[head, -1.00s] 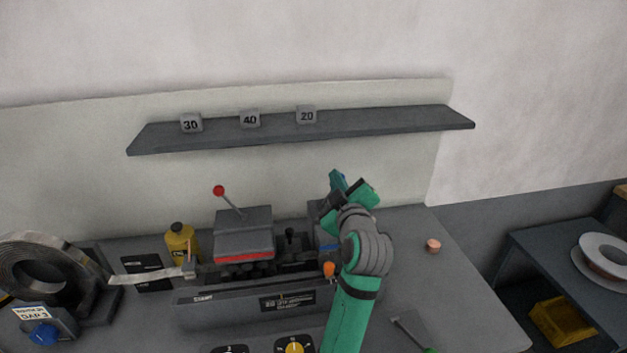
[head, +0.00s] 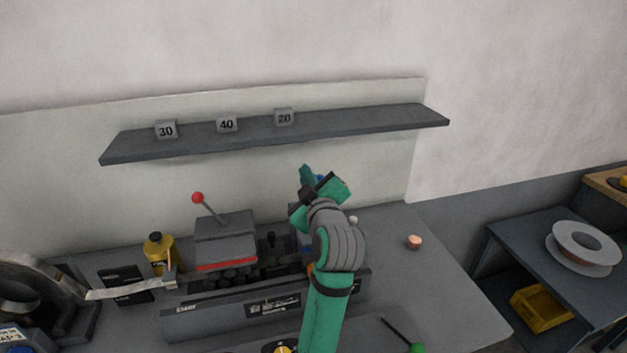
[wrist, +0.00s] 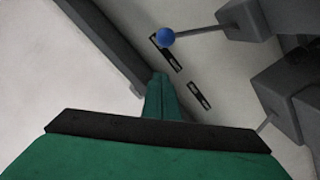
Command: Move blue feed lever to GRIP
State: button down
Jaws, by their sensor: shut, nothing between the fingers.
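The blue feed lever shows in the wrist view as a blue ball knob (wrist: 166,37) on a thin grey rod that runs right into a dark block (wrist: 240,18). Two small dark label plates lie near it, one (wrist: 170,55) partly behind the knob and one (wrist: 200,95) lower right; their text is unreadable. My gripper (wrist: 160,80) is shut and empty, its tips below the knob in the picture and apart from it. In the head view my gripper (head: 306,174) is raised over the machine's right end; my arm hides much of that end.
The machine has a red-knobbed lever (head: 198,198) to the left of my arm. A yellow bottle (head: 160,255) stands farther left. A shelf (head: 350,122) with numbered blocks spans the wall above.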

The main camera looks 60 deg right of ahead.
jog(key=v, duration=1)
